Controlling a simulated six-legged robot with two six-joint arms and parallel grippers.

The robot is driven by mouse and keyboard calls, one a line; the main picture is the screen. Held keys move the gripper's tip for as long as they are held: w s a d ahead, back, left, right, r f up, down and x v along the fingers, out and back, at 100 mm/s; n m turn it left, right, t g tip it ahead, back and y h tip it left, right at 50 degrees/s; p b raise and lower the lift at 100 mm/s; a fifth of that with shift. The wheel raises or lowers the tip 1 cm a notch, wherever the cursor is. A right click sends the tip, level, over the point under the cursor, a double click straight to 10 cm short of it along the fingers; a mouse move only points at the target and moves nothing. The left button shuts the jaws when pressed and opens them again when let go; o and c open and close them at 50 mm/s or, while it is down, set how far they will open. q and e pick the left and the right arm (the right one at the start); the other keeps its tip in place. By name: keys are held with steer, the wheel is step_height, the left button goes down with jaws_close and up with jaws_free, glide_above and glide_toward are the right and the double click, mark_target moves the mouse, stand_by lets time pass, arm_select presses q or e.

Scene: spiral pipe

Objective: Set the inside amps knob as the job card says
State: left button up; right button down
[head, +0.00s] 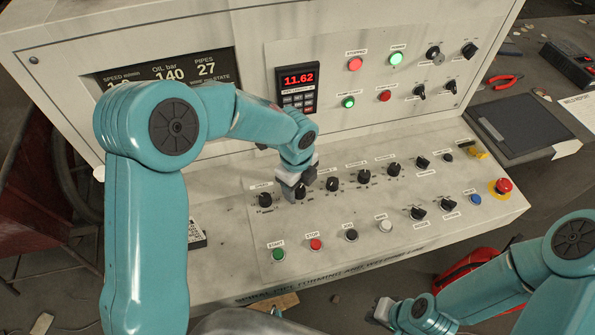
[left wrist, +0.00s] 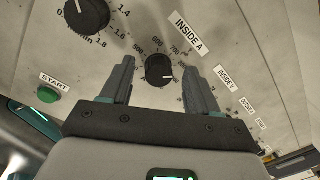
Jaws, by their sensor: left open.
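The inside amps knob is a black dial labelled "INSIDE A" in the left wrist view (left wrist: 158,70), with a light pointer mark toward the right of that picture. Numbers such as 500, 600 and 700 ring it. In the head view this knob (head: 301,191) sits in the upper row of the sloped panel, partly covered by my left gripper (head: 293,190). In the left wrist view my left gripper (left wrist: 158,82) is open, with one finger on each side of the knob; contact cannot be told. My right gripper (head: 384,311) is low in the head view, away from the panel; its jaws are unclear.
A larger speed-type knob (left wrist: 86,14) and the green START button (left wrist: 47,94) are close by. Several black knobs continue rightward along the panel (head: 235,270). A red emergency button (head: 502,187) is at its right end. A red 11.62 display (head: 298,79) is above.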

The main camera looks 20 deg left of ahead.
mark_target(296, 190)
arm_select(q)
step_height(296, 190, up, 16)
steer(key=shift+s+a+b, duration=0.2)
steer(key=shift+s+b, duration=0.15)
steer(key=shift+s, duration=0.05)
steer(key=shift+s, duration=0.1)
stand_by(0.3)
